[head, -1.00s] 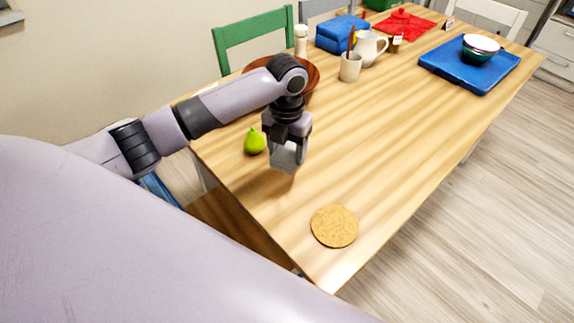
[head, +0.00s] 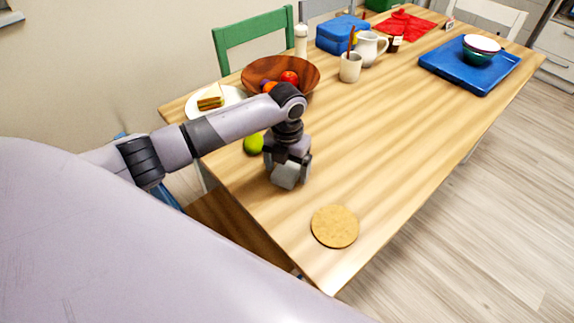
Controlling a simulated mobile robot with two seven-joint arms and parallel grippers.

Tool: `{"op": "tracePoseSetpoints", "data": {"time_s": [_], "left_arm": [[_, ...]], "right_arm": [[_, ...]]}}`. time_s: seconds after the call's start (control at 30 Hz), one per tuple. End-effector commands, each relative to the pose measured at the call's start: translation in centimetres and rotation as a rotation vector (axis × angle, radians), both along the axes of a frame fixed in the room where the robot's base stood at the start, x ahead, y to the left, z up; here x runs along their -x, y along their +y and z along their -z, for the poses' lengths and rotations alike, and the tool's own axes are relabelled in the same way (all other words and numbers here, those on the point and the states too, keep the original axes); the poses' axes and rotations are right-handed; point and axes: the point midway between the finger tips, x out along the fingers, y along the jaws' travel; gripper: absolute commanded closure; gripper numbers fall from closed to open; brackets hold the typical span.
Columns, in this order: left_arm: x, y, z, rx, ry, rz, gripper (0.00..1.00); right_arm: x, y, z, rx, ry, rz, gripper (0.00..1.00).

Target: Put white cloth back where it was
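My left gripper (head: 287,180) is low over the near part of the wooden table (head: 370,150), pointing down, just right of a green pear. A pale grey-white block shape shows at its fingertips; I cannot tell whether this is the finger pads or a small folded white cloth held between them. No white cloth shows clearly elsewhere in the head view. My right gripper is not in view.
The pear (head: 253,144) is partly behind my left gripper. A cork coaster (head: 334,227) lies near the front corner. A plate with a sandwich (head: 210,97), a brown fruit bowl (head: 262,70), a cup (head: 350,68) and a blue tray (head: 440,72) stand farther back. The table's middle is clear.

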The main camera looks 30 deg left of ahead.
Motion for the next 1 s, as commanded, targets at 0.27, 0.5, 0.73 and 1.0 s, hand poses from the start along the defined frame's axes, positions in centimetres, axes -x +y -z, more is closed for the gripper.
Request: {"op": "tracePoseSetpoints", "data": {"time_s": [0.27,0.5,0.73,1.0], "left_arm": [[0.0,0.0,-0.1,0.000,0.000,0.001,0.14],[-0.1,-0.1,-3.1,0.002,-0.005,0.002,0.14],[-0.1,0.0,-8.1,0.002,-0.004,0.000,0.14],[-0.1,0.0,-11.8,0.000,-0.001,0.000,0.14]], "right_arm": [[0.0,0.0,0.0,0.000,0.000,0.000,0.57],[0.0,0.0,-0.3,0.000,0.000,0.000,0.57],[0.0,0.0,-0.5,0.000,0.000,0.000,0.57],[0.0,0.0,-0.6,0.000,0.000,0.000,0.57]]}}
